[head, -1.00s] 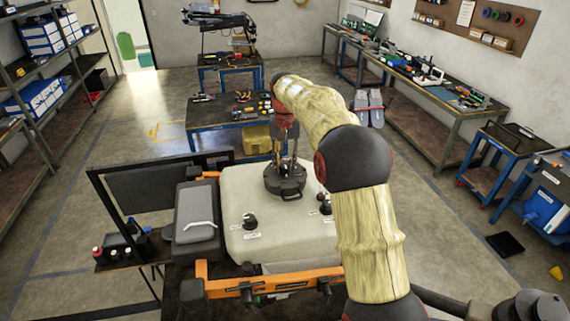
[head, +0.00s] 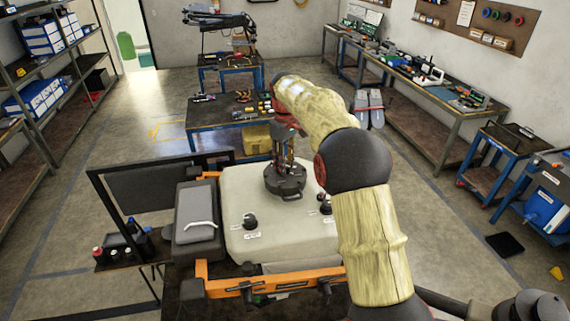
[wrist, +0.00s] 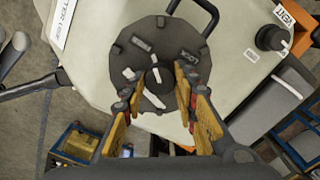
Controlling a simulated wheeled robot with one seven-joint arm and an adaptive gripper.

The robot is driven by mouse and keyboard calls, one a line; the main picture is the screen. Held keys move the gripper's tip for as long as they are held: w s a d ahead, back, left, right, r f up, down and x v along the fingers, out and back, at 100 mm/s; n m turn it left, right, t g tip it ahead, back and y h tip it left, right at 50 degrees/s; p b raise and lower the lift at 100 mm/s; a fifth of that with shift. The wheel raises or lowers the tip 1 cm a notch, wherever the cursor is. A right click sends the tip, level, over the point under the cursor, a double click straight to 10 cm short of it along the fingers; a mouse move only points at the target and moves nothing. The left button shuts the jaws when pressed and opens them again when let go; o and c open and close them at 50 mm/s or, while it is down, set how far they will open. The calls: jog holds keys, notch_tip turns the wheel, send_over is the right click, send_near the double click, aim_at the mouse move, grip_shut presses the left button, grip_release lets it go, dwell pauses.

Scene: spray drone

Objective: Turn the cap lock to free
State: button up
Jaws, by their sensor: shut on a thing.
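The dark grey round cap (head: 285,187) sits on top of the pale tank (head: 263,236). My gripper (head: 285,172) points down at the cap from above in the head view. My gripper's (wrist: 163,78) yellow-sided fingers close in on the small lock piece at the cap's centre.
A dark vent knob (wrist: 270,37) stands on the tank beside its label. A black looped handle (wrist: 205,10) is close to the cap. An orange frame (head: 270,285) borders the tank's front.

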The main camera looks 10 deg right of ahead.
jog(key=shift+n, duration=0.7)
jog(key=o, duration=1.1)
jog(key=shift+o, duration=0.2)
notch_tip(320, 180, up, 12)
